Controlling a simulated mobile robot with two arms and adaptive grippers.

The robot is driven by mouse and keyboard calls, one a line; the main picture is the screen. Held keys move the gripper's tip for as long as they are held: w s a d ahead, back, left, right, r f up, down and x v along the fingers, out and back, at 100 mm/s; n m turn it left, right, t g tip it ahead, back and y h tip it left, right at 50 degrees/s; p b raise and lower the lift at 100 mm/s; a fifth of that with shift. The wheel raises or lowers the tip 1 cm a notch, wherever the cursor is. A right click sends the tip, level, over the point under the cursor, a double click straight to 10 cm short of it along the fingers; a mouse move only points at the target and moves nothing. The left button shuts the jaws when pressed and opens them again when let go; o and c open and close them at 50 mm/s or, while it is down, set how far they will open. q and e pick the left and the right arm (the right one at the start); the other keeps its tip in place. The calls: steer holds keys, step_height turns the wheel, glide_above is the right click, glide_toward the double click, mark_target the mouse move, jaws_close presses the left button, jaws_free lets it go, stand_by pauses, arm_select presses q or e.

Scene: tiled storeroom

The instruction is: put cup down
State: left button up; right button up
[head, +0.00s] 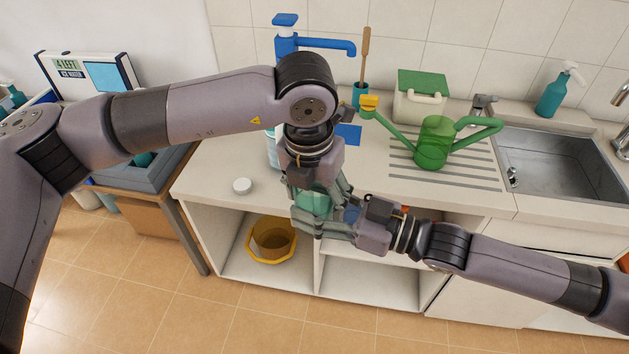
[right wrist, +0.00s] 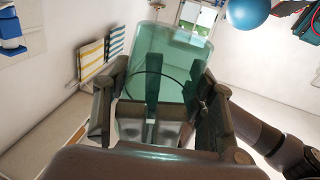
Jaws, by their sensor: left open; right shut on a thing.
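A translucent teal-green cup (head: 313,202) is held in front of the counter's (head: 212,180) front edge; the grippers partly hide it in the head view. My right gripper (head: 308,222) reaches in from the right and is shut on the cup. In the right wrist view the cup (right wrist: 165,48) shows between the right gripper's (right wrist: 160,105) fingers. My left gripper (head: 318,188) comes down from above with its fingers open, close around or beside the cup; whether they touch it I cannot tell.
A green watering can (head: 432,152) stands on the drainer beside the sink (head: 560,165). A blue tap (head: 287,42) rises behind. A yellow-rimmed bin (head: 272,257) sits in the open shelf below. The front-left counter is mostly clear.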

arm_select(q)
steer(key=shift+f, duration=0.2)
steer(key=shift+c, duration=0.6)
steer(key=c, duration=0.7)
steer(key=shift+c, duration=0.2)
arm_select(e)
steer(key=o, duration=1.3)
steer(key=shift+d, duration=0.1)
